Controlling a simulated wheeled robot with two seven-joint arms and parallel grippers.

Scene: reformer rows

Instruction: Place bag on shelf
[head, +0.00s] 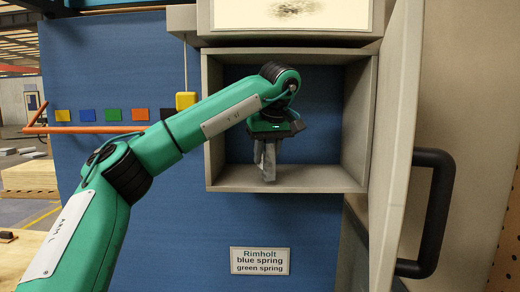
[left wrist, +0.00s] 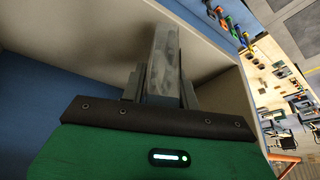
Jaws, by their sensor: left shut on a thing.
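A grey, mottled bag (head: 269,168) hangs from my left gripper (head: 265,148) in the head view. It is inside the open box-like shelf (head: 290,178), and its lower end is at or just above the shelf floor; I cannot tell if it touches. In the left wrist view the bag (left wrist: 165,55) stands between the two fingers of the left gripper (left wrist: 162,84), which are shut on it. The fingers hide part of the bag. My right gripper is not in view.
An open door (head: 400,130) with a black handle (head: 437,215) stands at the shelf's right. A blue panel (head: 180,225) is behind my left arm. A label (head: 260,261) reading "Rimholt blue spring green spring" is below the shelf. The shelf's right part is empty.

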